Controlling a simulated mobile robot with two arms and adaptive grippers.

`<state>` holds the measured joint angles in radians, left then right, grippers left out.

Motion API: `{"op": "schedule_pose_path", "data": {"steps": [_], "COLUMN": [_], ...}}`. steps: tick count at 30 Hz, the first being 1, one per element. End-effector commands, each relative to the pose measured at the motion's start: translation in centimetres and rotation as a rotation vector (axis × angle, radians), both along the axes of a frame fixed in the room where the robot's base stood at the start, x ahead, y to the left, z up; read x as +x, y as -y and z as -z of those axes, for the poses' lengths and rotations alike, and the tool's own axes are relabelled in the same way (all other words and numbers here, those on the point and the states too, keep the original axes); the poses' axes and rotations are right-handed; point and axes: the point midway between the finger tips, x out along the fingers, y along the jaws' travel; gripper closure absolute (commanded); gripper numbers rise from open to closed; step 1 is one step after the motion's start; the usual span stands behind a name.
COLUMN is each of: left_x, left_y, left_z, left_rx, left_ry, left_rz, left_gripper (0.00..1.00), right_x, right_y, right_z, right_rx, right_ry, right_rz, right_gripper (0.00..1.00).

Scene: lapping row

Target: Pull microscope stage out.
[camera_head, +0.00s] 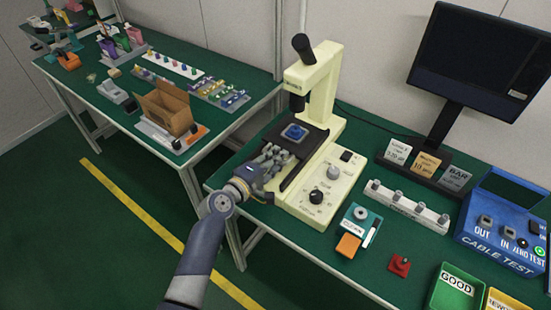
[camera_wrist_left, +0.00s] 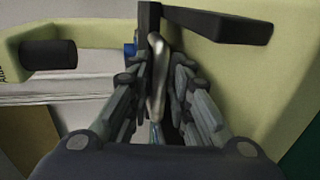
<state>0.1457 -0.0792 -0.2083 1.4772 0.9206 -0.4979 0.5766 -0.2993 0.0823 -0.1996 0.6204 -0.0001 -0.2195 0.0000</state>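The cream microscope (camera_head: 322,85) stands on the green bench. Its dark stage (camera_head: 312,139) carries a small blue piece (camera_head: 294,132) under the lens; a bit of blue also shows behind the fingers in the left wrist view. My left gripper (camera_head: 276,158) is at the stage's front left side. In the left wrist view, a shiny metal handle (camera_wrist_left: 158,65) stands between the fingers of the left gripper (camera_wrist_left: 158,85), which look closed on it from both sides. The handle is hidden by the fingers in the head view. My right gripper is not in view.
Right of the microscope are a teal device (camera_head: 360,222), a red button block (camera_head: 399,265), a white rack (camera_head: 407,209), a monitor (camera_head: 480,60) and a blue cable tester (camera_head: 500,235). A second bench with a cardboard box (camera_head: 166,108) stands left, across a gap.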

Motion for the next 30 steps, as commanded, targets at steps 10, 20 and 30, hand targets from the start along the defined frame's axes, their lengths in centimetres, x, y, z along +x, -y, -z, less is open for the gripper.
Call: {"op": "schedule_pose_path", "data": {"steps": [10, 20, 30], "left_x": [0.0, -4.2, -9.0], "left_y": [0.0, -3.3, -6.7], "left_z": [0.0, 0.1, 0.1], "left_rx": [0.0, 0.007, 0.004], "left_ry": [0.0, -0.002, 0.0], "left_rz": [0.0, -0.002, -0.001], "left_gripper": [1.0, 1.0, 1.0], "right_x": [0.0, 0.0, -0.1], "right_y": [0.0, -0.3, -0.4], "right_z": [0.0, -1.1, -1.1], "right_rx": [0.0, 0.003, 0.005], "right_ry": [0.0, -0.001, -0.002], "right_rz": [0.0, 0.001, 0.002], "right_gripper": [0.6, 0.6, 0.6]}}
